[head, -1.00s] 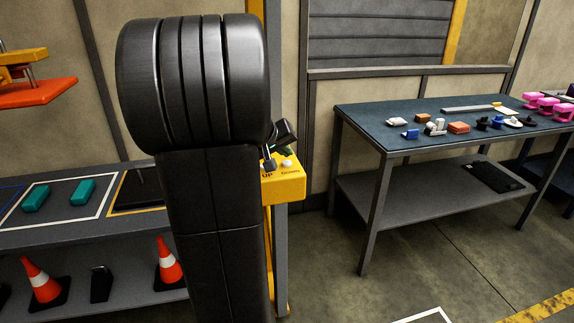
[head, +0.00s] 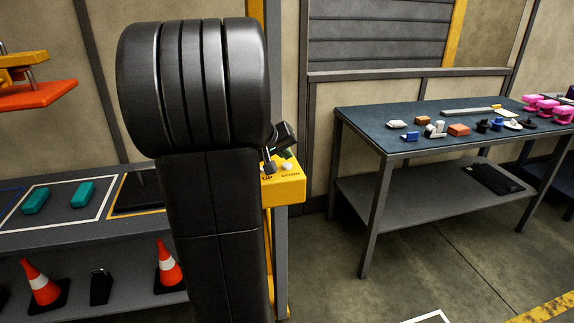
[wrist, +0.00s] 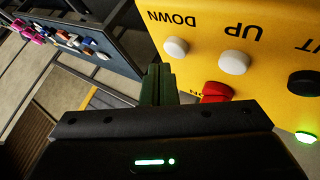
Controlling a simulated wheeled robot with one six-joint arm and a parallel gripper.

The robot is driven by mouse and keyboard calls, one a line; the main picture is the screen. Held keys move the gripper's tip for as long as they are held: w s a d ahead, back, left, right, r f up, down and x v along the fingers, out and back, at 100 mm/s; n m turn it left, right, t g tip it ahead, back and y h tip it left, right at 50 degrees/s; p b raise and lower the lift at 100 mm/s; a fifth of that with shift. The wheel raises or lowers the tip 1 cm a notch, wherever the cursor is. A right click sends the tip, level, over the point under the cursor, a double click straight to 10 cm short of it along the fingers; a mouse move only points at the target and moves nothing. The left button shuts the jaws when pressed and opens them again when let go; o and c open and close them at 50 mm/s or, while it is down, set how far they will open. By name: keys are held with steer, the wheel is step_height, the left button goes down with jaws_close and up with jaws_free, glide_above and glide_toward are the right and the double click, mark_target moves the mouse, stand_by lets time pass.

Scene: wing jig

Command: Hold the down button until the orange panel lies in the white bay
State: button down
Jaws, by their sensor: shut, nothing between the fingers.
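The orange panel (head: 38,97) hangs under a yellow frame at the upper left of the head view, well above the bench. The white bay (head: 108,197) is a white outline on the bench with two teal blocks inside. The yellow button box (head: 285,190) is right of my arm. In the wrist view, the white down button (wrist: 175,48) is beside its upside-down label, left of the white up button (wrist: 233,62). My gripper (wrist: 157,72) is shut and empty, its tips close to the down button. Contact is not visible. My arm hides part of the bench.
The wrist view shows a red button (wrist: 217,92), a black button (wrist: 303,82) and a lit green lamp (wrist: 306,137). A blue-topped table (head: 365,123) with several small parts stands right. Traffic cones (head: 40,283) stand on the bench's lower shelf. The floor between is open.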

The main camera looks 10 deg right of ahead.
mark_target(285, 166)
steer(key=shift+f, duration=0.15)
stand_by(0.7)
steer(key=shift+f+b, duration=0.35)
steer(key=shift+b, duration=0.35)
steer(key=shift+f+b, duration=0.4)
steer(key=shift+b, duration=0.15)
stand_by(0.4)
stand_by(2.7)
steer(key=shift+r+p, duration=0.55)
steer(key=shift+r, duration=0.35)
steer(key=shift+r, duration=0.1)
steer(key=shift+r+p, duration=1.7)
steer(key=shift+r, duration=0.7)
